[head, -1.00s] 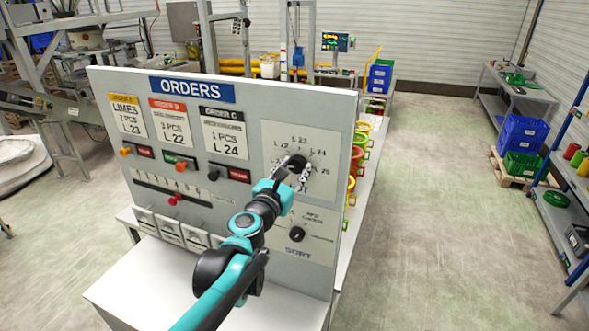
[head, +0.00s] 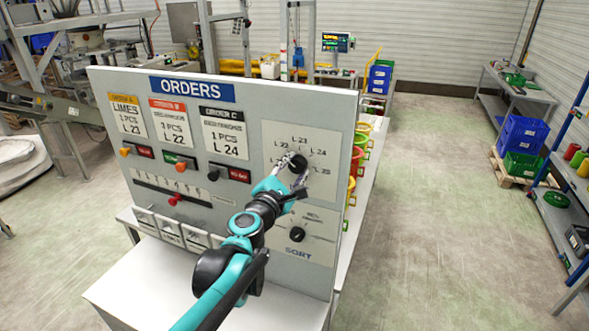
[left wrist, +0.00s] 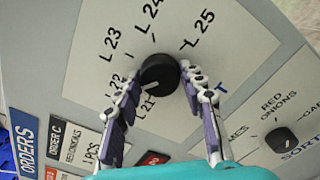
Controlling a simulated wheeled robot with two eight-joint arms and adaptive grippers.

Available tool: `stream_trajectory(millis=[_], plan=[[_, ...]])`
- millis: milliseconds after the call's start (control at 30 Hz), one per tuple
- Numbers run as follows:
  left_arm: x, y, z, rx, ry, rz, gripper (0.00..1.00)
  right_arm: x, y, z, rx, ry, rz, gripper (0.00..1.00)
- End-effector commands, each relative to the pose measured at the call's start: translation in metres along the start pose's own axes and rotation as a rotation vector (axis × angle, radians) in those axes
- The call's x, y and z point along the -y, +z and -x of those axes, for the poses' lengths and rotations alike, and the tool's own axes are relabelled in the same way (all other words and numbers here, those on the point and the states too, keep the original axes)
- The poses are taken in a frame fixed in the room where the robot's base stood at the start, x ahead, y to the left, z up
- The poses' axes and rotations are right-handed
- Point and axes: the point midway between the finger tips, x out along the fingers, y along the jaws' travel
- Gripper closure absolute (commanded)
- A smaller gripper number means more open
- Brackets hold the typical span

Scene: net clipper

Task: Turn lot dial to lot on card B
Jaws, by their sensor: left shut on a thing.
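The black lot dial (head: 298,161) is on the right side of the orders panel, ringed by labels L 21 to L 25. It also shows in the left wrist view (left wrist: 160,73). My left gripper (head: 294,168) is shut on the lot dial, one finger on each side of it, as the left wrist view (left wrist: 162,80) shows. I cannot make out for certain which label the dial points to. Card B (head: 173,122), with a red header, reads L 22. My right gripper is not in view.
The black sort dial (head: 297,234) is just below on the same panel. Cards A (head: 128,114) and C (head: 223,132) flank card B. Switches and a red slider (head: 174,198) sit lower left. Open floor lies right of the panel.

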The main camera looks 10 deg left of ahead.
Motion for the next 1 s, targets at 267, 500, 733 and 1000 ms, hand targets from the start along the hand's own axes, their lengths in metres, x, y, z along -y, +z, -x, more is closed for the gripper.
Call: stream_trajectory(millis=[267,500,733,1000], plan=[[-0.0001,0.0002,-0.0001,0.000,0.000,-0.042,0.89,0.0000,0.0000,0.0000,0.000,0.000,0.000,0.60],[0.0000,0.0003,-0.0001,0.000,0.000,-0.044,0.89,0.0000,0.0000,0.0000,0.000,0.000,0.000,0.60],[0.0000,0.0002,-0.0001,0.000,0.000,-0.043,0.39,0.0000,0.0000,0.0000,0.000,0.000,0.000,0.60],[0.0000,0.0001,0.0007,0.000,0.000,-0.043,0.39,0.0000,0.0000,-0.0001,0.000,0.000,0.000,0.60]])
